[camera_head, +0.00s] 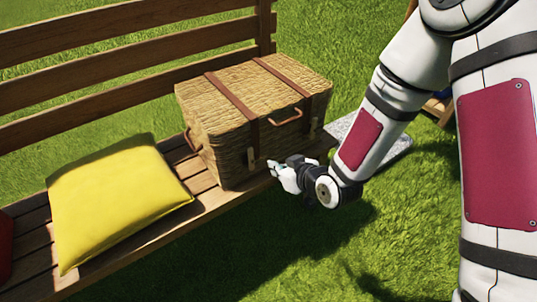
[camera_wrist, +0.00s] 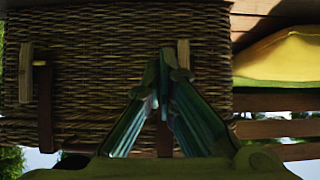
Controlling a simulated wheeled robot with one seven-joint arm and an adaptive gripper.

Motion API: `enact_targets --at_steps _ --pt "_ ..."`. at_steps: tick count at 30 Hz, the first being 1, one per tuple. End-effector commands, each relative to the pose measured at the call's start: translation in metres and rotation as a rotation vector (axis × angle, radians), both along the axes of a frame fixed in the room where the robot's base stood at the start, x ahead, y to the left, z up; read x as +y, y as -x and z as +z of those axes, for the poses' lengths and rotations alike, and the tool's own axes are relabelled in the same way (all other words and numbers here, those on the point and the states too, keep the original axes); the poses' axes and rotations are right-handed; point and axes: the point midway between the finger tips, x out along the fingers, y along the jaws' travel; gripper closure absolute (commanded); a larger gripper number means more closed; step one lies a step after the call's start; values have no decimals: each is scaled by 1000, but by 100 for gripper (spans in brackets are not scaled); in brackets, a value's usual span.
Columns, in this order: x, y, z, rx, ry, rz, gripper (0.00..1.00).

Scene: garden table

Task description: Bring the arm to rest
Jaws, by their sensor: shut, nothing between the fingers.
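My gripper (camera_head: 279,170) is at the end of my white arm, close in front of the wicker basket's front face in the head view. In the wrist view my gripper's fingertips (camera_wrist: 165,65) come together with nothing between them. The wicker basket (camera_head: 225,105) is closed, with brown leather straps and handles, and stands on the wooden bench. Its woven side fills much of the wrist view (camera_wrist: 100,60). I cannot tell whether the fingertips touch the basket.
The wooden bench (camera_head: 212,200) has a slatted back (camera_head: 110,55). A yellow cushion (camera_head: 110,205) lies on the seat left of the basket, with a red thing (camera_head: 4,245) at the left edge. A grey slab (camera_head: 395,147) shows behind my arm. Open grass (camera_head: 270,250) lies in front.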

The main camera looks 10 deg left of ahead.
Motion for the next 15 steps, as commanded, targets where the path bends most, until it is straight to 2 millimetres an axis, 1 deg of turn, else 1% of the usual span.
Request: enact_targets --at_steps 1,6,10,15 --pt "-7 6 -4 4 2 -1 100" --pt "-22 19 -10 1 0 -2 100" --pt "-26 24 -12 0 0 0 100" --pt "-27 24 -13 -1 0 1 100"
